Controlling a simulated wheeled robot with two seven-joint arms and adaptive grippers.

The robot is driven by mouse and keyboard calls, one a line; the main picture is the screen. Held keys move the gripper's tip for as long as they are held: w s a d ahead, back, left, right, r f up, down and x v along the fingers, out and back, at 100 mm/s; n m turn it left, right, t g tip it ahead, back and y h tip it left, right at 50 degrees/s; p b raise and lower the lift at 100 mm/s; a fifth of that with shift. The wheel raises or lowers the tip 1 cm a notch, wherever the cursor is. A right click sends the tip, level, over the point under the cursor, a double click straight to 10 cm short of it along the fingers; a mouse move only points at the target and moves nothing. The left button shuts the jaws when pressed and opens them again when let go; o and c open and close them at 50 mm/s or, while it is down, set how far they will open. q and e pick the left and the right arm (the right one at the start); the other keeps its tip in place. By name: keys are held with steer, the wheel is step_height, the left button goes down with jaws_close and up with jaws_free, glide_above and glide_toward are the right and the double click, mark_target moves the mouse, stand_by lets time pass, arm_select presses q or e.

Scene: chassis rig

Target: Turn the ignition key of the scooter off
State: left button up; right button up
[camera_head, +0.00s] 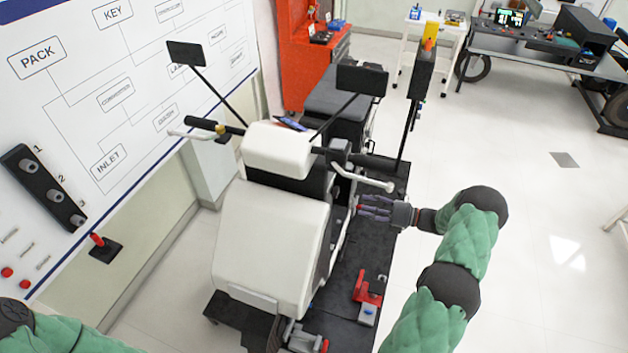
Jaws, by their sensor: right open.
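The scooter (270,240) stands in the middle, its white front panels towards me, with handlebars and two mirrors on top. My right gripper (364,208) reaches in from the right, beside the scooter's right side and below the right-hand handlebar. It is open, with its fingers pointing left at the body. A small red spot shows at its fingertips; I cannot tell whether it is the ignition key or whether the fingers touch it. The key is not clearly visible. Part of my left arm shows at the lower left; its gripper is out of view.
The scooter stands on a dark platform (345,325) with a red clamp (367,290). A labelled white board (110,90) and a numbered black switch panel (42,188) are at left. A red cabinet (305,65) stands behind. The floor at right is mostly clear.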

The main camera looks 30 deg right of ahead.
mark_target(335, 192)
steer(key=w+d+r+x, duration=0.1)
steer(key=r+x, duration=0.1)
steer(key=x, duration=0.8)
steer(key=shift+a+t+p, duration=0.15)
steer(key=shift+t+p, duration=0.15)
steer(key=shift+p, duration=0.05)
steer(key=shift+w, duration=0.1)
jaws_close()
